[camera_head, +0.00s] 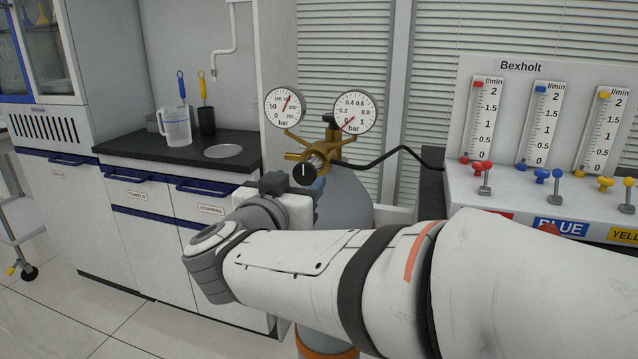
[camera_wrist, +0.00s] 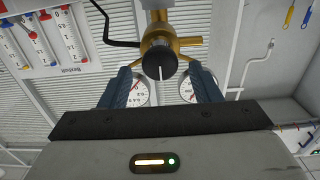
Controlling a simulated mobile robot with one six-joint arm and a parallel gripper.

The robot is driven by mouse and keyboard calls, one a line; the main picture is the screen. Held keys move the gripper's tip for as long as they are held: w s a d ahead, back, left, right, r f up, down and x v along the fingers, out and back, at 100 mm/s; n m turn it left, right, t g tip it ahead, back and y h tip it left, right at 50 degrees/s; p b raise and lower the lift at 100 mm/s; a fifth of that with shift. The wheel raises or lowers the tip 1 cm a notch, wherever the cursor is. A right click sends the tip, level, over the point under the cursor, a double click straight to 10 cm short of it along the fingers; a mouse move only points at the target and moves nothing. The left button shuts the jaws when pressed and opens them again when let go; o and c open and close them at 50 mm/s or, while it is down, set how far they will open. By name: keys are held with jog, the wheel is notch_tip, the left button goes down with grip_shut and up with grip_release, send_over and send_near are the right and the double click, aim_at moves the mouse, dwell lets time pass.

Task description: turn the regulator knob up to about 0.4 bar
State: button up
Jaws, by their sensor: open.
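The regulator knob (camera_head: 307,174) is black with a white line that points up in the head view. It sits on the front of the brass regulator (camera_head: 325,152) on a grey cylinder (camera_head: 345,200). The right gauge (camera_head: 354,112), marked 0 to 1 bar, has its red needle at about 0. The left gauge (camera_head: 285,106) has its needle near 150. My gripper (camera_head: 290,184) is open just below the knob. In the wrist view the knob (camera_wrist: 160,62) shows centrally between the two spread fingers (camera_wrist: 161,72), not touched by either. How deep the fingers reach is unclear.
A black hose (camera_head: 400,150) runs right from the regulator to the flowmeter panel (camera_head: 520,68). A counter (camera_head: 120,148) at the left bears a clear jug (camera_head: 175,127) and a dark holder (camera_head: 207,121). My forearm covers the lower right.

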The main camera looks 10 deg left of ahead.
aim_at(303, 175)
jog(key=shift+w+d+b, duration=0.15)
jog(key=shift+w+b, duration=0.3)
jog(key=shift+w, duration=1.65)
jog(key=shift+c, duration=0.5)
jog(key=c, duration=0.8)
